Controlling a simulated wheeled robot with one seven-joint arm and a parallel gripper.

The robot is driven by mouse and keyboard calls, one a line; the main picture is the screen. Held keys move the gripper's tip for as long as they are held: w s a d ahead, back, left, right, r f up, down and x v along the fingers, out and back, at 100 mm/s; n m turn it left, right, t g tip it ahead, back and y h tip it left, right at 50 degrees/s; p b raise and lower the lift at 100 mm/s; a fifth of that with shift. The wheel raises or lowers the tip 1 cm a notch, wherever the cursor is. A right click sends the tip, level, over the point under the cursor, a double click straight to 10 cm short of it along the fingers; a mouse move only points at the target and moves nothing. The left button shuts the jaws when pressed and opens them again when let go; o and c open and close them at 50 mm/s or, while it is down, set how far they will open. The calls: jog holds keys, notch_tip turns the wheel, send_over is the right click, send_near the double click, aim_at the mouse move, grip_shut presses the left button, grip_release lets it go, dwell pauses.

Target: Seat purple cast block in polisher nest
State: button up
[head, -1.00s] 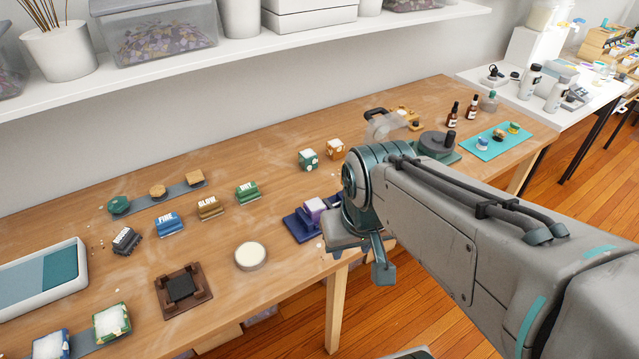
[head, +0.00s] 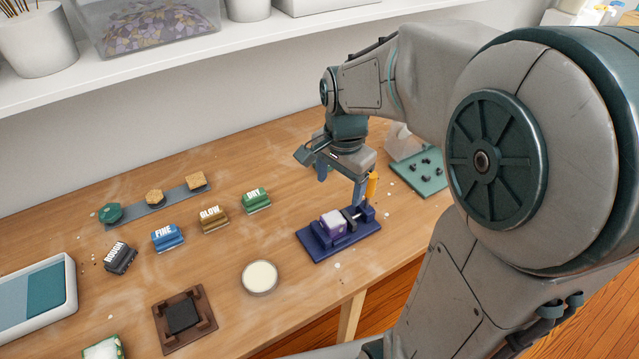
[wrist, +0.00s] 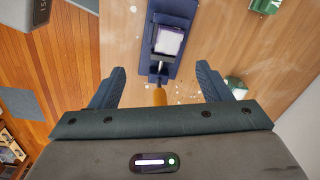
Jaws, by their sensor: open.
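The purple cast block (head: 333,222), with a pale top, sits in a dark blue clamp fixture (head: 318,244) on the bench. In the wrist view the block (wrist: 168,40) lies inside the fixture (wrist: 170,8), ahead of my fingers. My gripper (head: 341,182) is open above the fixture's right end. Its fingers in the wrist view (wrist: 160,72) stand on either side of the clamp's orange handle (wrist: 160,96), with gaps showing on both sides. The handle (head: 372,185) stands upright beside a finger. A brown square holder with a dark pad (head: 184,318) is at front; I cannot tell whether it is the polisher nest.
Labelled blocks, FINE (head: 167,238), GLOW (head: 213,219) and GRIT (head: 256,200), stand left of the fixture. A round cream-filled dish (head: 260,277) is in front. A teal plate with black pieces (head: 425,172) lies right. A green block (wrist: 236,87) is near my right finger.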

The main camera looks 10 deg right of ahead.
aim_at(333, 219)
jog(key=w+f+m, duration=0.1)
jog(key=f, duration=0.2)
jog(key=w+f+m, duration=0.1)
jog(key=f, duration=0.3)
jog(key=w+f+m, duration=0.1)
jog(key=f, duration=0.2)
jog(key=shift+f+g, duration=0.3)
jog(key=shift+f, duration=2.7)
jog(key=c, duration=1.1)
